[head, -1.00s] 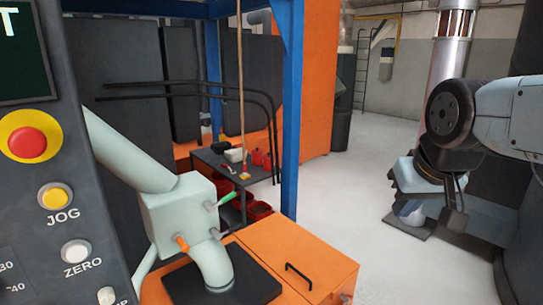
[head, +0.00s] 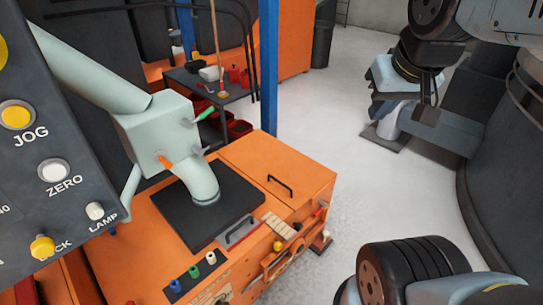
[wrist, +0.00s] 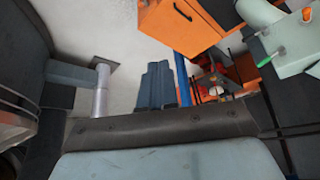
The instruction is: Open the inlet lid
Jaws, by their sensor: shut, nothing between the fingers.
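The likely inlet lid is the flat orange panel (head: 262,165) on top of the orange cabinet. It carries a black bar handle (head: 280,186) and looks closed and flush. The handle also shows near the top of the wrist view (wrist: 183,12). My gripper (head: 384,106) hangs at the upper right in the head view, over the floor and well apart from the lid. In the wrist view its dark fingers (wrist: 158,85) are together and empty, with pale floor beyond them. The pale hand partly hides them in the head view.
A pale pipe with a box (head: 160,130) enters a black plate (head: 205,205) left of the lid. A blue post (head: 268,70) stands behind the cabinet. A control panel (head: 50,150) fills the left side. A dark curved wall (head: 510,190) is at right; open floor (head: 340,140) lies between.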

